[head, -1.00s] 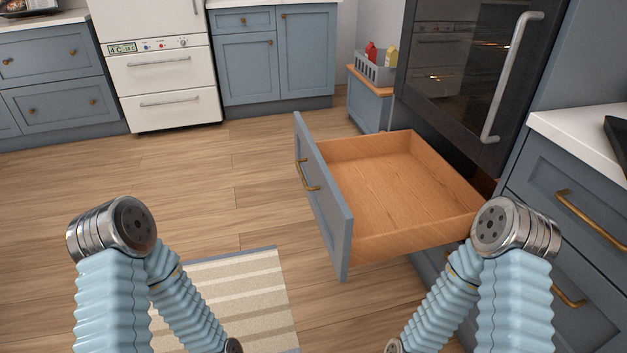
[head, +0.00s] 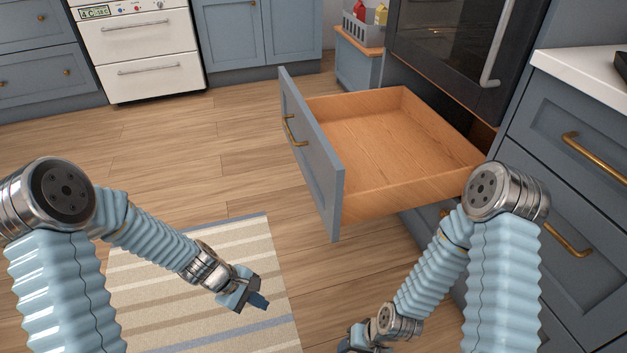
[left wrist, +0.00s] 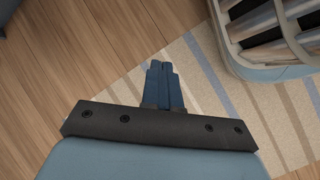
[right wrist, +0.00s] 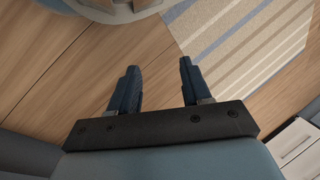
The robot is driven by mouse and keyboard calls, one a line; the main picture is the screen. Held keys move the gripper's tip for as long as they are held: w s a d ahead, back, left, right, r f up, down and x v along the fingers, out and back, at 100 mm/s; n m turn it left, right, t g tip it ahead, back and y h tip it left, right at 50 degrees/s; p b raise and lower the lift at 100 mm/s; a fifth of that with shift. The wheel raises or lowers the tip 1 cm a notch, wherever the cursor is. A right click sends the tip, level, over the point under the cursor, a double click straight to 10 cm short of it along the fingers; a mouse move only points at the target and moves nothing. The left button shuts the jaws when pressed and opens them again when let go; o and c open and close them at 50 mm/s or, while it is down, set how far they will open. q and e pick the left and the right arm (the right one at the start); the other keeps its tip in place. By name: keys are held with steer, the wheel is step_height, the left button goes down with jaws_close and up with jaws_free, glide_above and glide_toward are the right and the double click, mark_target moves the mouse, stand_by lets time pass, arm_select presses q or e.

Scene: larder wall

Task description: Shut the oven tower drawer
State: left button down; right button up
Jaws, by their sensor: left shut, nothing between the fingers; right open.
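The oven tower drawer (head: 395,142) is pulled far out below the dark oven. It is empty, with a wooden inside, a blue-grey front (head: 312,160) and a brass handle (head: 293,131) facing left. My left gripper (head: 257,300) is shut and empty over the striped rug, below and left of the drawer front and apart from it. Its shut fingers also show in the left wrist view (left wrist: 162,85). My right gripper shows at the bottom edge of the head view, partly cut off. In the right wrist view its fingers (right wrist: 157,85) are apart with nothing between them, over the floor.
The oven (head: 450,45) stands above the drawer. A blue-grey cabinet with brass handles and a white counter (head: 590,80) is at the right, close to my right arm. A striped rug (head: 150,270) lies on the wood floor. The floor left of the drawer is clear.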

mark_target(330, 165)
arm_select(q)
steer(key=w+d+r+n+t+h+b, duration=0.1)
steer(key=w+r+n+h+b, duration=0.25)
steer(key=w, duration=0.25)
steer(key=w+d+r+n+t+h+b, duration=0.1)
steer(key=w+r+n+t+h+b, duration=0.2)
steer(key=r, duration=1)
steer(key=w+r+n+t+h+b, duration=0.1)
steer(key=w+r+n+h, duration=0.3)
steer(key=r, duration=0.9)
steer(key=shift+m+h, duration=0.45)
steer(key=shift+m, duration=0.2)
steer(key=x, duration=0.4)
steer(key=b+x, duration=0.1)
steer(key=x, duration=0.3)
steer(key=s+b+x, duration=0.1)
steer(key=x, duration=0.4)
steer(key=shift+d+f, duration=0.1)
steer(key=shift+f, duration=0.2)
arm_select(e)
step_height(330, 165, down, 12)
steer(key=d, duration=0.1)
steer(key=shift+w, duration=0.25)
